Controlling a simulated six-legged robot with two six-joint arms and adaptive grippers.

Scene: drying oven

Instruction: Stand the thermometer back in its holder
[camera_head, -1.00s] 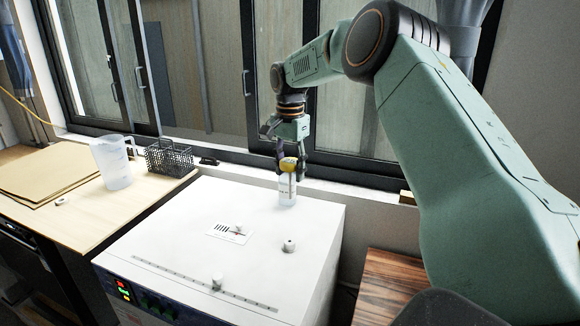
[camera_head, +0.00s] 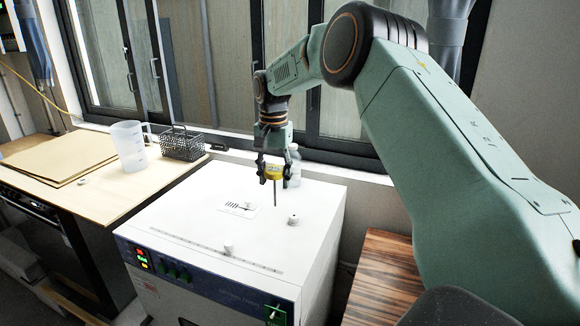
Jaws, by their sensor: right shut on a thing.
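My right gripper (camera_head: 272,174) is shut on the thermometer (camera_head: 275,191), around its yellow head. The thin dark stem hangs upright below the fingers, above the white oven top (camera_head: 200,205). The stem's tip is near the oven top, and I cannot tell whether it touches. A small white knob-like piece (camera_head: 293,220) with a dark spot on top stands to the right and nearer to me. A similar small piece (camera_head: 228,250) stands near the front edge. I cannot tell for sure which of them is the holder. My left gripper is not in view.
A pale bottle (camera_head: 295,168) stands on the oven top just behind the gripper. A printed card (camera_head: 238,209) and a ruler strip (camera_head: 205,247) lie on top. A clear jug (camera_head: 129,147) and black wire basket (camera_head: 182,144) stand on the left bench.

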